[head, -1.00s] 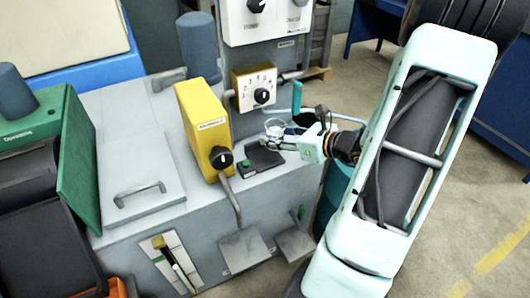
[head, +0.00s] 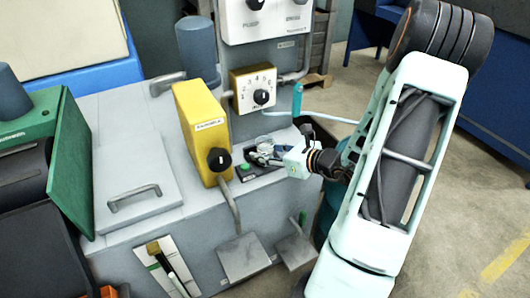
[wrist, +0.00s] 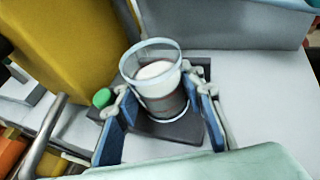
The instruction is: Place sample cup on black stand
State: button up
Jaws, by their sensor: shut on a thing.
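The sample cup (wrist: 152,72) is a clear, round cup with white and dark contents, seen from above between my fingers in the wrist view. It also shows small in the head view (head: 264,142). My gripper (wrist: 162,96) is shut on the cup, with one blue finger on each side. The black stand (wrist: 168,133) is a flat dark plate with a green button at its left end. In the head view the black stand (head: 262,171) is partly hidden by my gripper. The cup appears over the stand; I cannot tell whether it touches it.
A yellow box with a black knob (head: 202,130) stands close left of the stand. A dial panel (head: 254,89) is behind it. A grey basin wall (wrist: 225,25) runs behind the cup in the wrist view. Bare grey worktop (wrist: 255,110) lies right of the stand.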

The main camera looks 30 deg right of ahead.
jog(key=o, duration=0.9)
jog(key=shift+f, duration=0.2)
jog(key=shift+c, duration=0.2)
jog(key=shift+o, duration=1)
jog(key=shift+r, duration=0.1)
jog(key=shift+r, duration=0.2)
jog(key=p+v, duration=0.3)
jog(key=v, duration=0.9)
